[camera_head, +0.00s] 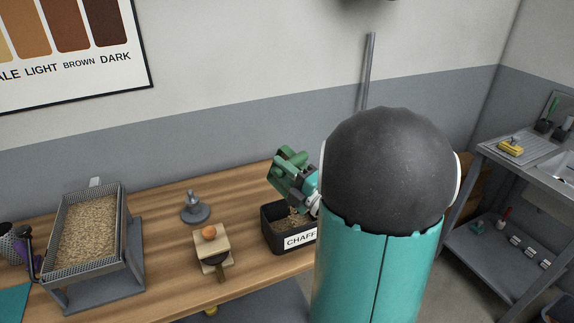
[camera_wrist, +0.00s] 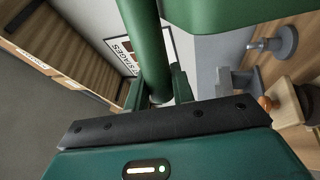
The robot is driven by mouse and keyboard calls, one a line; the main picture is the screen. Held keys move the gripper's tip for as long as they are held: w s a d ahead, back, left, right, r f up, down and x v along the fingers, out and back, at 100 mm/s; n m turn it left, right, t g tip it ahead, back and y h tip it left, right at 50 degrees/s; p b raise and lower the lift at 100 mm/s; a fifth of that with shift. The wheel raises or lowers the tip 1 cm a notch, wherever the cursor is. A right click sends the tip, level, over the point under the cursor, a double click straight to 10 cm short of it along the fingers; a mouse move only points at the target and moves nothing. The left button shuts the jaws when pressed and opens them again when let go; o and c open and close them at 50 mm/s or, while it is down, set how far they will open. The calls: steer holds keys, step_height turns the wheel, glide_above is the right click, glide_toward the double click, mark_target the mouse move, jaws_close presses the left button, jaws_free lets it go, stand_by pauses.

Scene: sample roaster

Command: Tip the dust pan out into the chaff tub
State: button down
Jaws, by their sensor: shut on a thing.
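The green dust pan (camera_head: 288,158) is held up over the back of the chaff tub, tipped steeply. In the wrist view its green handle (camera_wrist: 148,45) runs up between my fingers, and part of the pan shows at the top right. My gripper (camera_head: 292,181) is shut on the dust pan, above the tub; its fingers also show in the wrist view (camera_wrist: 160,88). The black chaff tub (camera_head: 280,241), labelled CHAFF, stands on the bench with tan flakes inside. My arm hides its right side. I cannot tell whether anything is left in the pan.
The wooden bench (camera_head: 165,235) carries a mesh tray of beans (camera_head: 85,232) at left, a grey metal tamper-like piece (camera_head: 195,208), and a wooden block with an orange ball (camera_head: 209,233) left of the tub. A steel sink stand (camera_head: 510,180) is at right.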

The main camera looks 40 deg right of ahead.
steer(key=shift+s+a+f+n, duration=0.1)
steer(key=shift+a+f+n, duration=0.25)
steer(key=shift+a+n, duration=0.35)
steer(key=a+f+n+y, duration=0.2)
steer(key=a+f+n, duration=0.2)
steer(key=a+n, duration=0.1)
steer(key=shift+s+a+g, duration=0.3)
steer(key=shift+s, duration=0.05)
steer(key=shift+r, duration=0.15)
stand_by(1.1)
